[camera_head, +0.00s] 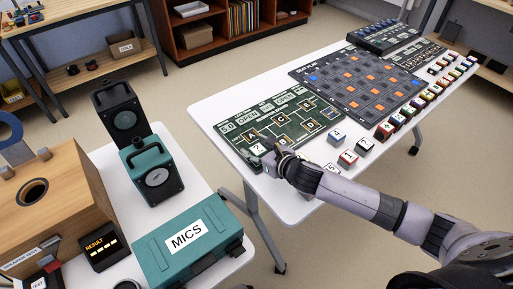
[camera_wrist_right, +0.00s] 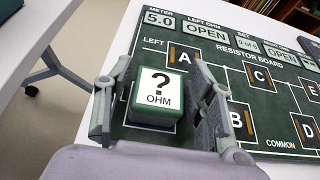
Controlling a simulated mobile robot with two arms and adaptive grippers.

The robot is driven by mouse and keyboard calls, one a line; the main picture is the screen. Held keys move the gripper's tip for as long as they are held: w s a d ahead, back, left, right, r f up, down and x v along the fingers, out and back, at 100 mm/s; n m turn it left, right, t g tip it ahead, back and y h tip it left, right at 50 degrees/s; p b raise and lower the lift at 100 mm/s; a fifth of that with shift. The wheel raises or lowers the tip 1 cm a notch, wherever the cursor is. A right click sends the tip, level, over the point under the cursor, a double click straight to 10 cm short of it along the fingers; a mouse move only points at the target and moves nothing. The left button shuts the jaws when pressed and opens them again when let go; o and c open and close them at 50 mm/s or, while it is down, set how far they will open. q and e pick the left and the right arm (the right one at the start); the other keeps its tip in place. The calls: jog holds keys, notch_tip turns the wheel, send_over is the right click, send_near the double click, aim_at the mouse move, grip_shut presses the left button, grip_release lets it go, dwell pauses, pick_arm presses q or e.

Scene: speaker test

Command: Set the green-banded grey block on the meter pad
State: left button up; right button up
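A small block with green sides and a white top marked "? OHM" (camera_wrist_right: 157,95) stands at the near left corner of the dark green resistor board (camera_wrist_right: 226,85), by the meter display. It also shows in the head view (camera_head: 257,149). It looks upright and sits over a pale-outlined pad, mostly hidden beneath it. My right gripper (camera_wrist_right: 160,105) is around the block, one finger on each side, with narrow gaps showing between fingers and block. In the head view my right gripper (camera_head: 277,158) covers part of that corner. My left gripper is not in view.
Numbered blocks (camera_head: 347,159) stand on the white table (camera_head: 216,105) right of my gripper, with a row of several more along the right. A patch panel (camera_head: 356,84) lies behind. A teal MICS case (camera_head: 188,240) and a speaker box stand on the left table, across a gap.

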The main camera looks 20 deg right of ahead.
jog(key=shift+o, duration=0.3)
jog(key=shift+s+r, duration=0.1)
jog(key=shift+r, duration=0.1)
jog(key=v, duration=1)
jog(key=shift+s+d, duration=0.1)
jog(key=shift+s, duration=0.15)
jog(key=shift+s+d+r, duration=0.2)
jog(key=shift+s+r, duration=0.1)
jog(key=shift+s, duration=0.25)
